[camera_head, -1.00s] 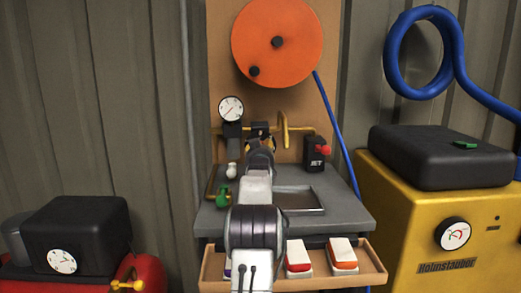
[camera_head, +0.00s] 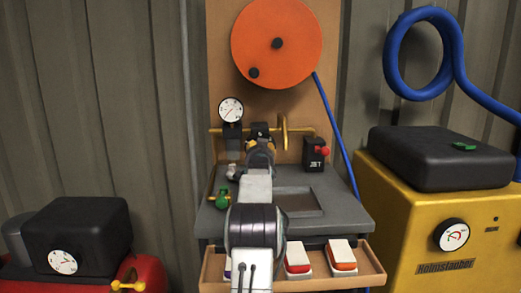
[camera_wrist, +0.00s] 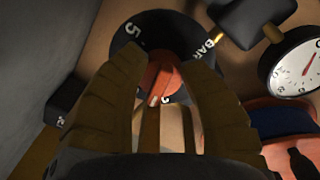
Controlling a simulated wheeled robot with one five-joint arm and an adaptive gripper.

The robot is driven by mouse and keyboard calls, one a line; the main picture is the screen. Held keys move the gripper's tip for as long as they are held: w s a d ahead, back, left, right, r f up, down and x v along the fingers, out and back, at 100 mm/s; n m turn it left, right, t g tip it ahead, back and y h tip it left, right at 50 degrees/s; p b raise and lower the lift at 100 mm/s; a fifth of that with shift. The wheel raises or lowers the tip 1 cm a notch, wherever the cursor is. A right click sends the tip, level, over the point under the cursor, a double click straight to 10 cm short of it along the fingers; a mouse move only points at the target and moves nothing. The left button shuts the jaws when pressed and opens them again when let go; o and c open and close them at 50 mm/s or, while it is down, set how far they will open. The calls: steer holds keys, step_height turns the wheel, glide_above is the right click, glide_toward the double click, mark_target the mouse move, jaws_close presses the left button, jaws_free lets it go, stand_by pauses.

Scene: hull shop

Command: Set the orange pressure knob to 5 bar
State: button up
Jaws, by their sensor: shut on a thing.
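The orange knob (camera_wrist: 165,75) sits on a round black dial (camera_wrist: 130,55) in the wrist view. White "5" and "BAR" marks show on the dial, with part of another figure low on it. My gripper (camera_wrist: 160,82) is shut on the knob, one finger on each side. A white mark shows at the knob's lower end, but my fingers hide part of the scale. A white-faced gauge (camera_wrist: 298,68) is to the right; the gauge (camera_head: 231,110) also shows in the head view. There, my gripper (camera_head: 260,142) covers the knob in front of the backboard.
A brass pipe (camera_head: 300,129) and a black box with a red knob (camera_head: 315,152) are right of my gripper. A green valve (camera_head: 222,203) is low left. An open drawer (camera_head: 374,268) holds several small boxes. A yellow machine (camera_head: 385,215) stands right.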

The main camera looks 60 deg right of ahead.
steer(key=shift+r+m, duration=0.2)
steer(key=shift+m, duration=1.2)
steer(key=o, duration=1.2)
steer(key=shift+f, duration=0.15)
steer(key=shift+a, duration=0.1)
steer(key=shift+v, duration=5.9)
